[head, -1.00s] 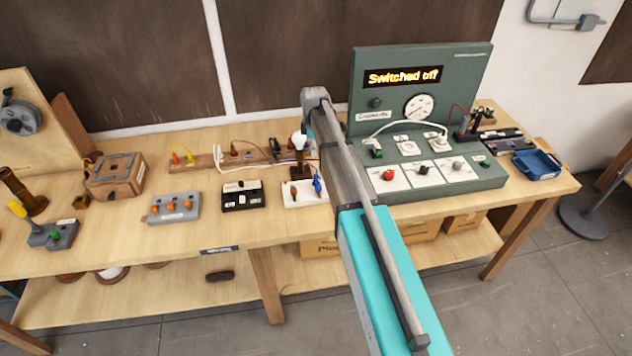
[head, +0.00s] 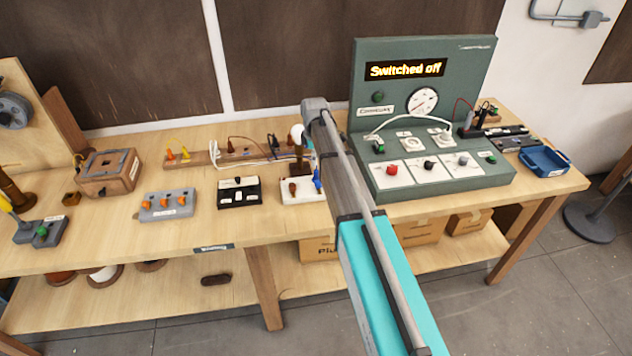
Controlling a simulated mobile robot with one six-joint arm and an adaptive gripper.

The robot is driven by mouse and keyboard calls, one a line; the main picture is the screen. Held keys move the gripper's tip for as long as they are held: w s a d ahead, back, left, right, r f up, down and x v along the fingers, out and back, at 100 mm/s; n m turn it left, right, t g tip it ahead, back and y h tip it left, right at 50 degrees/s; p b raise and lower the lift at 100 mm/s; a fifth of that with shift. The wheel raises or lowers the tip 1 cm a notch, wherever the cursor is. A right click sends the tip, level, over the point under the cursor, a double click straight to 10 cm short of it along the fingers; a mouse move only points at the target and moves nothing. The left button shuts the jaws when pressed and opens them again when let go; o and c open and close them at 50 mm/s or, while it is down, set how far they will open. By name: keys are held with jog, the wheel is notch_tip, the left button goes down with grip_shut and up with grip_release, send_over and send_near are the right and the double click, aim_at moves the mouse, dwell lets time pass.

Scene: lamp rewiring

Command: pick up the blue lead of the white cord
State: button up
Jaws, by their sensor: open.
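A white cord (head: 258,159) lies along a wooden rack (head: 201,158) at the back middle of the bench. Its right end runs behind the lamp and my arm. A small blue piece (head: 317,181) stands at the right end of a white board, close beside my arm; I cannot tell whether it is the blue lead of the white cord. A brown piece (head: 292,188) stands on the same board (head: 301,197). The lamp (head: 298,140) with a white bulb stands behind the board, partly covered by my arm. My gripper is hidden behind my arm.
A green panel (head: 467,88) reading "Switched off" stands at the right, close to my arm. A black switch box (head: 238,193), a grey block (head: 167,206) and a wooden box (head: 108,172) stand left of the board. A blue tray (head: 544,161) is at the far right. The bench front is mostly clear.

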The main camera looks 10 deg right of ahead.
aim_at(316, 170)
jog(key=shift+f+b, duration=0.3)
jog(key=shift+f, duration=0.25)
jog(key=shift+d+f+b, duration=0.15)
jog(key=shift+f+b, duration=1.15)
jog(key=shift+d+f+b, duration=0.1)
jog(key=shift+f+b, duration=1.2)
grip_shut()
